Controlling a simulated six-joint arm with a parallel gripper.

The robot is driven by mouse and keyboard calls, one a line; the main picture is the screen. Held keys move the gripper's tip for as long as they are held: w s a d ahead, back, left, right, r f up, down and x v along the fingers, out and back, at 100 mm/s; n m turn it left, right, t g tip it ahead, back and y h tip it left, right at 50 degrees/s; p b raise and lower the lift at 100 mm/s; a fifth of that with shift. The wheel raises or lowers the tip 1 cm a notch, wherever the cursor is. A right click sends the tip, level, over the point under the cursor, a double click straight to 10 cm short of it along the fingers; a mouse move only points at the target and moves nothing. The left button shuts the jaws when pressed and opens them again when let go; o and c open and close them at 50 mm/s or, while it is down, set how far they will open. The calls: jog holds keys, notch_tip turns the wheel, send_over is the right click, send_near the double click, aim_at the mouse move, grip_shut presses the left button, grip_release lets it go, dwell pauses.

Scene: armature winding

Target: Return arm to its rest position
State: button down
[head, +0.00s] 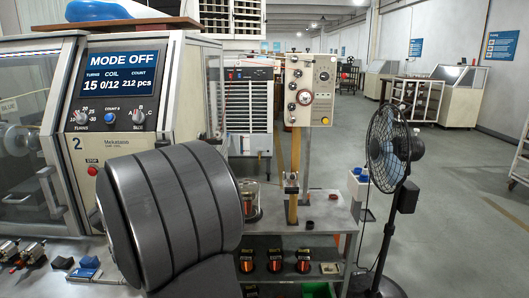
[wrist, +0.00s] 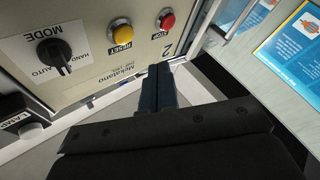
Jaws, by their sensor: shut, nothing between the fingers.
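My gripper (wrist: 160,72) shows in the wrist view with its dark fingers together and nothing between them. The fingertips are in front of the lower part of the machine's control panel (wrist: 110,55), below the yellow RESET button (wrist: 121,31) and the red STOP button (wrist: 166,19). I cannot tell whether they touch it. In the head view, my large dark grey arm link (head: 172,205) fills the lower left foreground, in front of the winding machine (head: 125,125). I cannot make out the gripper there. The machine's screen (head: 125,75) reads MODE OFF.
The MODE knob (wrist: 50,52) and posters (wrist: 290,45) are near the gripper in the wrist view. In the head view, small fixtures (head: 20,255) lie at the lower left, a metal cart (head: 315,228) stands beyond my arm, and a fan (head: 390,150) is right. The floor aisle (head: 450,180) is open.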

jog(key=shift+s, duration=0.35)
